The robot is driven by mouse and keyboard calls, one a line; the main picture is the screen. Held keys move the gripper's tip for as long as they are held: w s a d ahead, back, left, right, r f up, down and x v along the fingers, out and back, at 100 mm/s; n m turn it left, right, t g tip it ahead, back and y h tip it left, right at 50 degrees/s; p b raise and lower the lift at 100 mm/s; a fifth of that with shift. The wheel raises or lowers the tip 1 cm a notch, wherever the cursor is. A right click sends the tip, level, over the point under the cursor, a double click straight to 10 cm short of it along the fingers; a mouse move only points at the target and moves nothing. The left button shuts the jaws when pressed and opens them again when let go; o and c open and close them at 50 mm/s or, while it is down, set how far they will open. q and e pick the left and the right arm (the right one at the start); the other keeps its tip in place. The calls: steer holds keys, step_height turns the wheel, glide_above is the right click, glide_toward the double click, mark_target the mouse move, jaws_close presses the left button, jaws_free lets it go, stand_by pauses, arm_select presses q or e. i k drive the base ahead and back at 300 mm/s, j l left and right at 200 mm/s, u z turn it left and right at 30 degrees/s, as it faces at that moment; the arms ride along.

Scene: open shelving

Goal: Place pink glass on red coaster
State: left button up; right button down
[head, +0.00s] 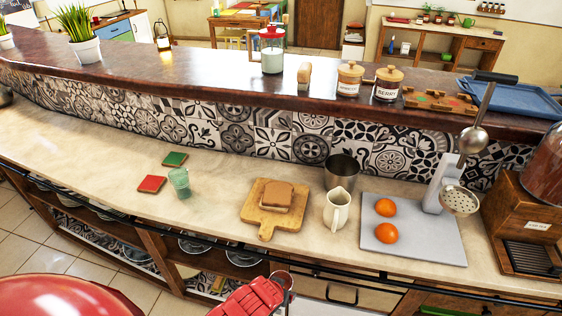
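The red coaster (152,184) lies flat and empty on the left part of the lower counter. A green-tinted glass (180,182) stands upright just right of it, apart from it. I see no glass that looks pink. A green coaster (174,159) lies behind, also empty. A red arm part of mine ends in a small grey tip, apparently my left gripper (283,281), at the bottom edge in front of the counter. It is well away from the glass and coaster, and its fingers are unclear. My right gripper is not in view.
A wooden board (249,215) with bread (277,195), a cream pitcher (337,209), a metal cup (341,173) and a grey board (440,245) with two oranges stand to the right. A dark rail (150,229) runs along the counter front. The counter left of the coasters is clear.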

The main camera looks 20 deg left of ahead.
mark_target(152, 183)
steer(key=j+u, duration=0.15)
steer(key=j, duration=1.4)
steer(key=j+u, duration=0.15)
steer(key=j, duration=1.4)
